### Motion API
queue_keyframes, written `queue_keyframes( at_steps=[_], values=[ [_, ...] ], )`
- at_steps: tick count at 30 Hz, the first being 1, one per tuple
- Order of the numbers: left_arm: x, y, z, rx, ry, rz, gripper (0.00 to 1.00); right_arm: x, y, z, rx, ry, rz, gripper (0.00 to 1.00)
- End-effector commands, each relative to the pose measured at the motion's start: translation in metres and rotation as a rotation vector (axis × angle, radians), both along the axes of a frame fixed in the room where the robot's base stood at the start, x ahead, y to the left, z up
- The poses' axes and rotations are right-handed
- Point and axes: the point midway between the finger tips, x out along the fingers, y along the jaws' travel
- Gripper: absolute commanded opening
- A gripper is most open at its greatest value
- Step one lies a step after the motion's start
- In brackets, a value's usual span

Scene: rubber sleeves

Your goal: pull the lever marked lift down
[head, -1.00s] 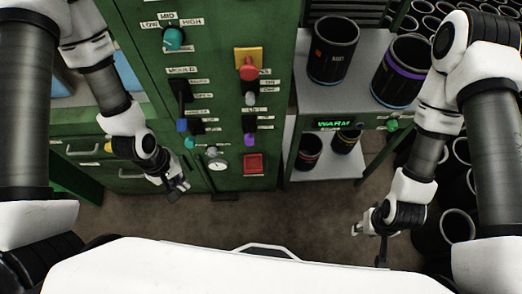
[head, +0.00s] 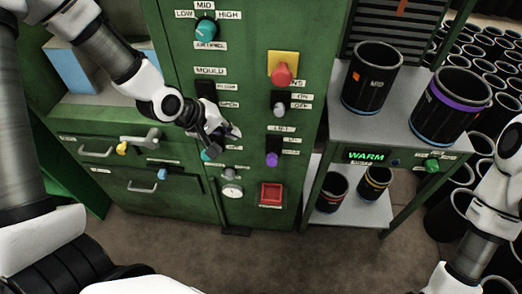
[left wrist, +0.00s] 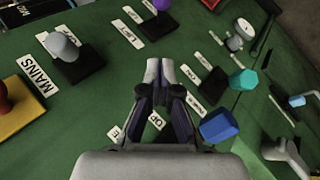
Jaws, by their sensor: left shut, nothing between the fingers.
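The lever by the label that reads as lift has a purple knob (head: 272,159) on a dark base on the green panel. In the left wrist view the purple knob (left wrist: 161,4) is partly cut off at the top edge, with its white labels beside it. My left gripper (head: 232,133) is in front of the panel, left of the purple knob and apart from it. Its fingers (left wrist: 160,70) are shut and empty. It covers part of the blue-knobbed lever under the mould label in the head view. My right arm shows at the right edge; its gripper is out of frame.
A grey-knobbed mains lever (head: 279,109) and a red button (head: 282,74) on yellow sit above the purple knob. A red square button (head: 271,194) and a gauge (head: 232,190) are below. A shelf (head: 337,128) with dark sleeves stands to the right.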

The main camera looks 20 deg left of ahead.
Motion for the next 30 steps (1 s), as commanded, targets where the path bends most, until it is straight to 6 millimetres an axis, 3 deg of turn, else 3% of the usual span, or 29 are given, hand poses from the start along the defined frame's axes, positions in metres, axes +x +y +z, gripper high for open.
queue_keyframes(
  at_steps=[12, 15, 21, 30],
  values=[
    [0.043, -0.035, -0.071, 0.000, 0.006, -0.009, 0.00, 0.000, 0.000, 0.001, 0.000, 0.000, 0.000, 0.40],
    [0.038, -0.050, -0.081, 0.001, 0.006, -0.009, 0.00, 0.000, 0.000, 0.002, 0.000, 0.000, 0.000, 0.40],
    [0.037, -0.064, -0.091, -0.003, 0.003, -0.005, 0.00, 0.000, 0.000, 0.003, 0.000, 0.000, 0.000, 0.40],
    [0.037, -0.064, -0.092, -0.003, 0.002, -0.003, 0.00, 0.000, 0.000, 0.002, 0.000, 0.000, 0.000, 0.40]
  ],
)
